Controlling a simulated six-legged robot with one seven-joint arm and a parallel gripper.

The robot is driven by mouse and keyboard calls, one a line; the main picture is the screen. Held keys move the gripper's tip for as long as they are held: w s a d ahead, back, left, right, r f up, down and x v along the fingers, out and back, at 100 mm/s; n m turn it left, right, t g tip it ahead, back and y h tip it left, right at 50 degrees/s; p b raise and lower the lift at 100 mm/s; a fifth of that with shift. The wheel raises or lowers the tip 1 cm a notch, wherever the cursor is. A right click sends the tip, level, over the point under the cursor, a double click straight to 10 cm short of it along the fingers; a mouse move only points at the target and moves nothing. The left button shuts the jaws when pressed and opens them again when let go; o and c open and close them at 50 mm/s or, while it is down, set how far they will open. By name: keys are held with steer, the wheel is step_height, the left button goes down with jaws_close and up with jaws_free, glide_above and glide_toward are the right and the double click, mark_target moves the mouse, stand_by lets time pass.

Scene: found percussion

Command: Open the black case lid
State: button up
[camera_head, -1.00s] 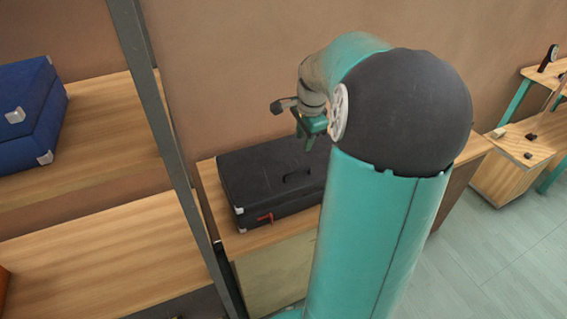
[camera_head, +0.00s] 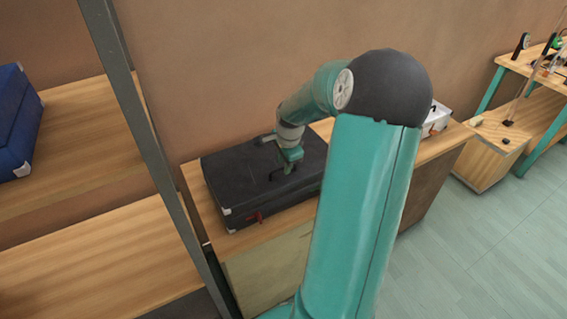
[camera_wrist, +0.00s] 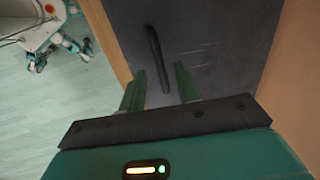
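The black case (camera_head: 232,182) lies flat on a wooden cabinet top, and its lid looks shut. It has pale metal corners and a red latch (camera_head: 256,217) on its front side. A dark lid handle (camera_head: 273,174) sits on top, right by my gripper (camera_head: 287,167). In the wrist view, my gripper (camera_wrist: 161,75) is open, with its two fingers apart over the black lid (camera_wrist: 205,40). The handle (camera_wrist: 154,55) shows as a dark bar running between the fingers in the picture. I cannot tell whether the fingers touch it.
A grey upright post (camera_head: 150,135) stands left of the case, beside wooden shelves with a blue case (camera_head: 18,120). A white box (camera_head: 437,117) stands at the cabinet's far right end.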

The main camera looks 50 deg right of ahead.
steer(key=shift+w+f, duration=0.15)
steer(key=shift+f, duration=0.2)
jaws_close()
steer(key=shift+r, duration=0.1)
